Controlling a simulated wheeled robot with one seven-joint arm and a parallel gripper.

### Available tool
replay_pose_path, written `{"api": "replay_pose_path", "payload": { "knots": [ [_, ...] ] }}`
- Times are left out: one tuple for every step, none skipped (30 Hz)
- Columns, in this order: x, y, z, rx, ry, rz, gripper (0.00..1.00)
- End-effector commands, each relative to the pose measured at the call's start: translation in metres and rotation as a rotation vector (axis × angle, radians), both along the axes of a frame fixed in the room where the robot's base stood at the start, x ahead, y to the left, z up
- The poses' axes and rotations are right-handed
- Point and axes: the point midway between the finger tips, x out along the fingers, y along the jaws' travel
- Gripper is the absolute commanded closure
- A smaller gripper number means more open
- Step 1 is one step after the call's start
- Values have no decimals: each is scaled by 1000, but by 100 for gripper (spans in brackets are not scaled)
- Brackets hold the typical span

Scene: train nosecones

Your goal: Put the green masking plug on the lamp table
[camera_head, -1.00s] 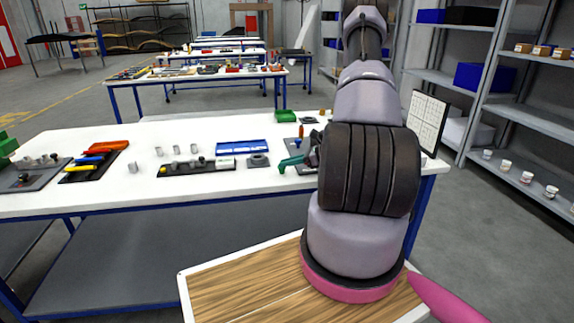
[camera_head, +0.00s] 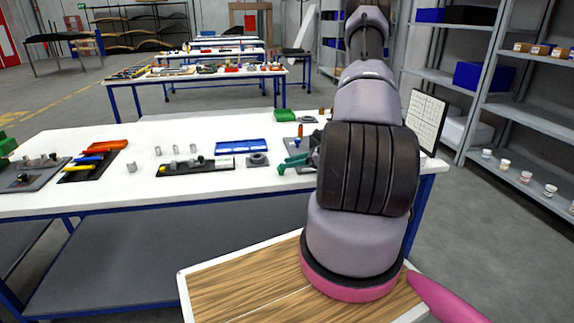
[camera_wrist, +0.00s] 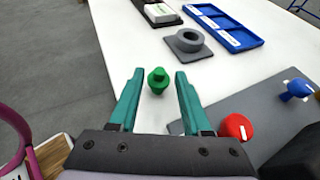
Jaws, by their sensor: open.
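The green masking plug (camera_wrist: 157,80) stands upright on the white table (camera_wrist: 115,45) in the wrist view, near its edge. My gripper (camera_wrist: 160,73) is open, with one teal finger to each side of the plug and a visible gap to both. I cannot tell which table is the lamp table.
A grey ring block (camera_wrist: 188,42) and a blue tray (camera_wrist: 225,25) lie beyond the plug. A grey plate (camera_wrist: 255,115) with a red knob (camera_wrist: 236,127) and a blue knob (camera_wrist: 297,89) is close on the right. Another cluttered table (camera_head: 210,72) stands behind.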

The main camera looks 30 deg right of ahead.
Motion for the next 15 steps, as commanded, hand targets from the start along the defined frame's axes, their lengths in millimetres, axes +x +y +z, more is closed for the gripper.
{"api": "replay_pose_path", "payload": {
  "knots": [
    [-6,-8,4,-1,0,-4,52],
    [-10,-12,6,-2,1,-5,52],
    [-16,-18,9,-2,1,-5,52],
    [-20,-23,12,-2,0,-6,52],
    [-24,-27,15,-2,0,-6,52],
    [-30,-33,18,-1,0,-5,52],
    [-34,-37,21,-1,0,-5,52],
    [-38,-42,23,-2,-1,-6,52],
    [-43,-47,26,-2,-1,-3,52],
    [-47,-51,29,-2,-1,-6,52],
    [-50,-55,30,-2,-1,-5,52],
    [-54,-59,33,-2,0,-4,52],
    [-57,-61,34,-2,0,-3,52],
    [-59,-64,36,-2,0,-3,52],
    [-62,-67,38,-2,0,-3,52]
  ]
}}
